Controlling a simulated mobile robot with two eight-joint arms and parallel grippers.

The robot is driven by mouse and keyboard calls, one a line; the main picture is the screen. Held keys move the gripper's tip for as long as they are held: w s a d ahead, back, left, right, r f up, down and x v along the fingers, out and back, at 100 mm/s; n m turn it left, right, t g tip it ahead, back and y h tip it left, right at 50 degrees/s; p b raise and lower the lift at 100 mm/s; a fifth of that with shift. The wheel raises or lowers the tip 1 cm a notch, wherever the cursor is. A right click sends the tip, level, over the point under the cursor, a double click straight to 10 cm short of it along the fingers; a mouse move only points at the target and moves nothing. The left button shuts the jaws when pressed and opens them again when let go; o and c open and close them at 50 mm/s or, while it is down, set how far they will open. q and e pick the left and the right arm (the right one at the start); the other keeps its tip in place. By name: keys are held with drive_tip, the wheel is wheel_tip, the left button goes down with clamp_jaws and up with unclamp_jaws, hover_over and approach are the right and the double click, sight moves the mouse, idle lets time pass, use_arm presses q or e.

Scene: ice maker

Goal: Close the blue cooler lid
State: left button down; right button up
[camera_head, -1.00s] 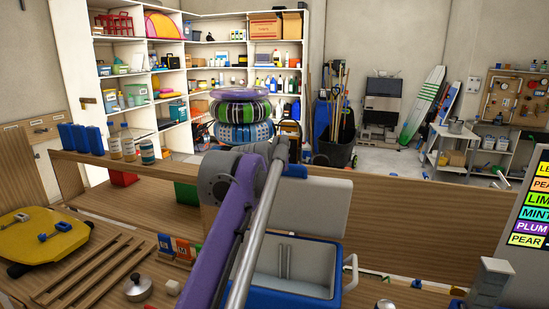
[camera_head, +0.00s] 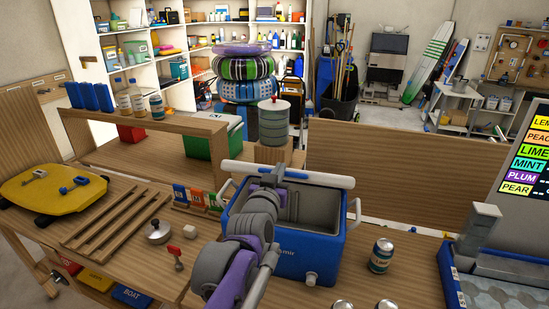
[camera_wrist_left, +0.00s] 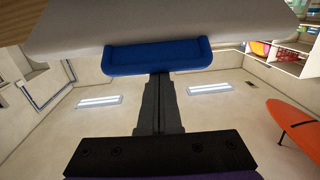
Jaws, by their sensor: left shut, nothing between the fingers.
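The blue cooler (camera_head: 300,258) stands on the wooden counter, its grey interior showing. Its white lid (camera_head: 325,180) is partly open and appears nearly edge-on above the back of the opening. In the left wrist view the pale lid (camera_wrist_left: 150,22) fills the top, with a blue lip (camera_wrist_left: 155,56) along its edge. My left gripper (camera_head: 275,178) is shut and empty at the lid's edge, over the cooler. In the wrist view its fingertips (camera_wrist_left: 160,76) are at the blue lip; whether they touch is unclear. My right gripper is not in view.
A can (camera_head: 381,255) stands right of the cooler, near a grey machine (camera_head: 500,240). A pot lid (camera_head: 158,232) and wooden slats (camera_head: 115,220) lie to the left. A cylindrical container (camera_head: 274,122) stands behind the cooler.

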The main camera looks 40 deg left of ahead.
use_arm(q)
drive_tip(key=s+d+f+t+y+b, duration=0.2)
drive_tip(key=s+f+t+b, duration=0.2)
drive_tip(key=f+b, duration=0.5)
wheel_tip(320, 180, down, 3)
drive_tip(key=shift+s+d+f+t, duration=0.2)
drive_tip(key=shift+s+t, duration=0.2)
drive_tip(key=shift+s, duration=0.3)
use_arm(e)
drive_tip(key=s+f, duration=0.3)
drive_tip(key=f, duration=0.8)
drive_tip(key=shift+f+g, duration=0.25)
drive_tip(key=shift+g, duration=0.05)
